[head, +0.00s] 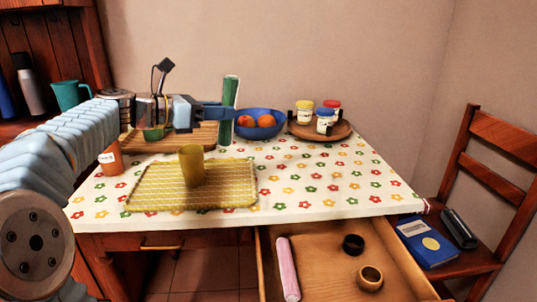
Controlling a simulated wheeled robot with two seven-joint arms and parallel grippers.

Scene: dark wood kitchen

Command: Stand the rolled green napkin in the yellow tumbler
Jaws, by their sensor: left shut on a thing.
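The rolled green napkin (230,92) is upright in the head view, toward the back of the table. My left gripper (228,113) is shut on it around mid-height, reaching in from the left. The napkin's lower end appears near the table's back part, between the wooden board and the blue bowl; I cannot tell whether it touches the table. The yellow tumbler (192,167) stands upright on a yellow woven mat (150,192), nearer than the napkin and to its left. The tumbler's inside is mostly hidden. My right gripper is not in view.
A blue bowl (246,130) of orange fruit is close right of the napkin. A round wooden tray (342,132) holds jars. A wooden board (150,144) lies behind the mat. An open drawer (325,280) juts from the front. The table's right side is clear.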

